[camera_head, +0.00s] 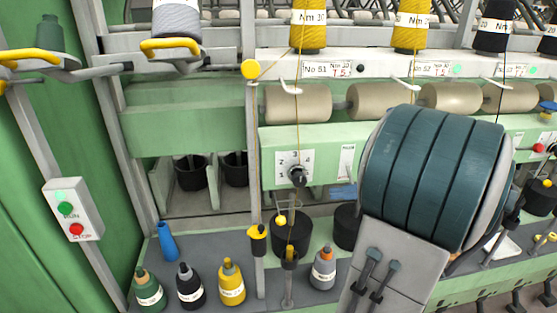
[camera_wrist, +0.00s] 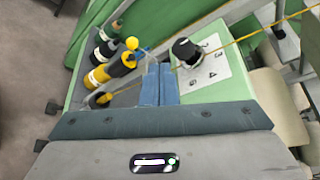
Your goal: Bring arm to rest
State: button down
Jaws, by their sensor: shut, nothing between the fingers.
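My gripper (camera_wrist: 158,72) shows in the wrist view as two blue fingers side by side, shut and with nothing between them. In that view the fingers lie beside the white dial plate with the black knob (camera_wrist: 185,50). I cannot tell whether they touch the panel. In the head view my arm fills the right middle with its dark teal banded joint, and I cannot make out the fingers clearly there. The arm is raised in front of the spinning frame (camera_head: 190,100). The knob (camera_head: 298,175) also shows in the head view, left of my arm.
Several small bobbins, one yellow (camera_head: 232,284), stand on the grey shelf at the front. A yellow yarn (camera_wrist: 262,28) runs down past the dial. Guide rods (camera_head: 254,190) rise left of the knob. A switch box (camera_head: 73,209) is at far left.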

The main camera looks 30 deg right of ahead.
jog(key=s+a+f+n+g+h, duration=0.3)
jog(key=a+n, duration=0.4)
jog(key=a, duration=0.4)
jog(key=s+a+f+n+g+h, duration=0.3)
jog(key=a+f+n+h, duration=0.3)
jog(key=a, duration=0.5)
jog(key=shift+s+f+n+h, duration=0.2)
jog(key=shift+s+n+h, duration=0.3)
jog(key=shift+n+h, duration=0.6)
